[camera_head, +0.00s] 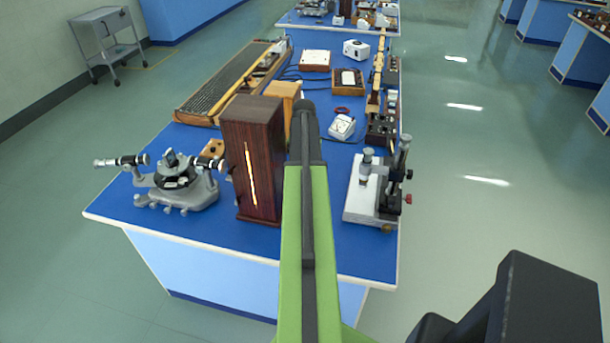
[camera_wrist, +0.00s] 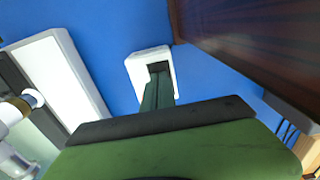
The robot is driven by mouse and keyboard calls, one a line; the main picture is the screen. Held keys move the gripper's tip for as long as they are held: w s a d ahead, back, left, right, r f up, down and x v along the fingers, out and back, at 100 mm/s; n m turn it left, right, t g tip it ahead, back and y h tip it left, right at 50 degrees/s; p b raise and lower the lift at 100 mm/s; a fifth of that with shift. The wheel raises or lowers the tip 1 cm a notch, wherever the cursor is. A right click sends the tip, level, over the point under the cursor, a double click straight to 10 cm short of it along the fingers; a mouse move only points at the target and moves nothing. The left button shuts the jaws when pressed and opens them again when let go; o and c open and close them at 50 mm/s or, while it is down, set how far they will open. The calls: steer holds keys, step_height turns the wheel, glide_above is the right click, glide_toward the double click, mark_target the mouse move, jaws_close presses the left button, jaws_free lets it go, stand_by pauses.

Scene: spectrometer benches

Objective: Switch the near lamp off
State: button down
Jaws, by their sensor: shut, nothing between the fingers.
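The near lamp (camera_head: 253,150) is a dark reddish-brown wooden box standing upright near the front of the blue bench. Its front slit glows yellow. In the wrist view its wooden side (camera_wrist: 265,40) fills the upper right. A small white switch-like piece (camera_wrist: 136,72) with a dark recess lies on the blue top beside the lamp. My gripper (camera_wrist: 158,78) is shut and empty, with its tip at the recess of the white piece; I cannot tell whether it touches. In the head view my green arm reaches over the bench and hides the gripper and the white piece.
A grey spectrometer (camera_head: 178,184) stands left of the lamp. A white-based instrument (camera_head: 364,198) stands to the right, and its base shows at left in the wrist view (camera_wrist: 62,75). A tan box (camera_head: 283,92) and several small devices sit behind. Bare blue bench lies in front.

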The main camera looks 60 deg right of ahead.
steer(key=shift+f+b, duration=0.4)
steer(key=shift+f, duration=0.1)
step_height(320, 180, up, 7)
steer(key=p, duration=0.7)
steer(key=shift+r, duration=0.1)
stand_by(0.5)
